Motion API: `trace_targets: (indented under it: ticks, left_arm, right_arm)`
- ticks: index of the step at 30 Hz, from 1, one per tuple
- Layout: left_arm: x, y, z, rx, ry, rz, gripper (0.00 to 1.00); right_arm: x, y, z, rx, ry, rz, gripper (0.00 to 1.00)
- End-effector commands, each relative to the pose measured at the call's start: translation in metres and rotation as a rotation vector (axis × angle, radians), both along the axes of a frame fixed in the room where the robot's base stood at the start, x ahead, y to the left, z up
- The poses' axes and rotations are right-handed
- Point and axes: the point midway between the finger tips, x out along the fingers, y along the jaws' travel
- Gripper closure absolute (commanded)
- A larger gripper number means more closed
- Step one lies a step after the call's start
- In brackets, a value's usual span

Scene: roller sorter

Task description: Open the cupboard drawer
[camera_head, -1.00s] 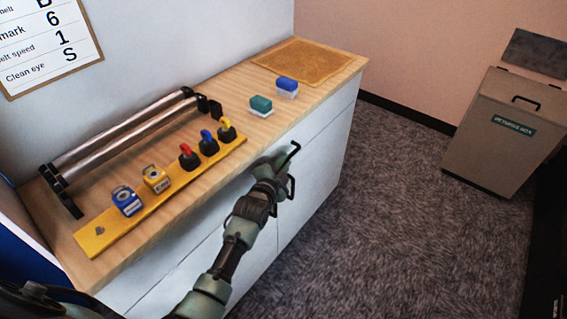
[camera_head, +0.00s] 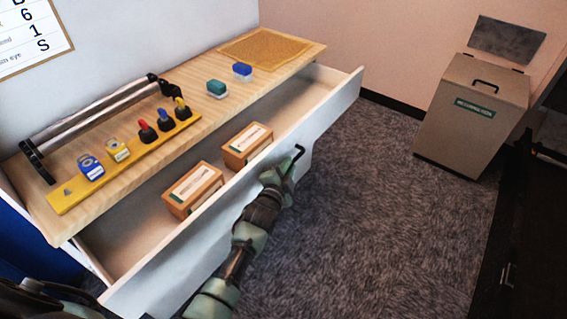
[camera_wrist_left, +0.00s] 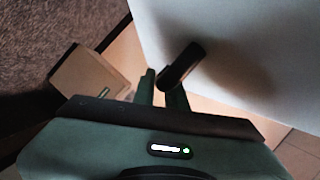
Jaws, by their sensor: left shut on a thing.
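The cupboard drawer (camera_head: 142,281) stands pulled out from under the wooden top, and its inside shows in the head view. Two brown boxes with white labels, a nearer one (camera_head: 193,189) and a farther one (camera_head: 247,146), lie in it. My left gripper (camera_head: 288,168) is at the drawer's front, shut on the dark handle (camera_head: 299,152). In the left wrist view, the gripper fingers (camera_wrist_left: 160,88) are around the dark handle (camera_wrist_left: 182,66), beside the pale drawer front (camera_wrist_left: 235,45). My right gripper is not in view.
A lidded bin (camera_head: 465,125) stands at the right. Carpet (camera_head: 390,220) in front is clear.

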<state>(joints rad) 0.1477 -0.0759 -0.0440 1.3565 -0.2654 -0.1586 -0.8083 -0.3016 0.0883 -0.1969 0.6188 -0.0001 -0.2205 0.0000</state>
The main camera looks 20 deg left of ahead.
Motion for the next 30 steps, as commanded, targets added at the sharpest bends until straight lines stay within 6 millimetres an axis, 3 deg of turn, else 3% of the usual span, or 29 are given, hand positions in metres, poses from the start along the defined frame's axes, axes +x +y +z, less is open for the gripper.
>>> trace_targets:
  ticks: [6,17,18,20,30]
  left_arm:
    - [-0.004,-0.01,-0.001,-0.001,0.002,0.001,1.0]
    - [-0.005,-0.011,-0.001,0.0,0.002,0.001,1.0]
    - [-0.005,-0.011,-0.001,0.0,0.002,0.001,0.85]
    - [-0.005,-0.011,-0.001,0.0,0.002,0.001,0.68]
    - [-0.005,-0.011,0.0,0.0,0.0,0.001,0.66]
  right_arm:
    - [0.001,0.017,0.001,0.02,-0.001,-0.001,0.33]
    - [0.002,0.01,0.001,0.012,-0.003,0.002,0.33]
    - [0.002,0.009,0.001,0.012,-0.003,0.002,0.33]
    - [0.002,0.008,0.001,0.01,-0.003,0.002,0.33]
    - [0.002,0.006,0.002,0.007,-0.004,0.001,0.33]
